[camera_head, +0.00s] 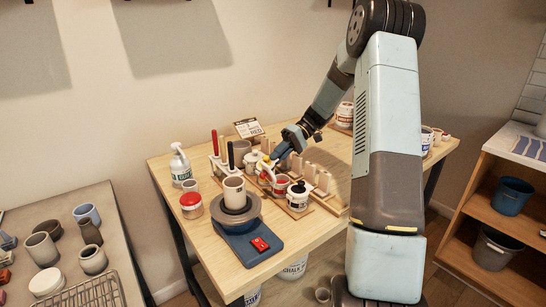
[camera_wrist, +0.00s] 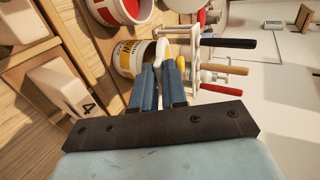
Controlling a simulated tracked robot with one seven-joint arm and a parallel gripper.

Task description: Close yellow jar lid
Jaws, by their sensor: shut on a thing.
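The yellow jar (camera_head: 262,169) stands on the table among other jars, partly hidden by my gripper and a pale curved piece beside it. In the wrist view the yellow-labelled jar (camera_wrist: 126,58) shows its open mouth towards my fingers. My gripper (camera_head: 271,158) reaches down from the upper right. Its blue fingers (camera_wrist: 159,66) are close together at the jar's rim. They are shut on the yellow lid (camera_wrist: 162,48), of which only a small part shows at the fingertips. I cannot tell how the lid sits against the rim.
An open red jar (camera_head: 281,184) and a black-lidded jar (camera_head: 298,198) stand close in front. A tool rack (camera_head: 222,160) with red and black handles is to the left. A pottery wheel (camera_head: 236,216) bears a cup. Wooden slots (camera_head: 318,180) lie to the right.

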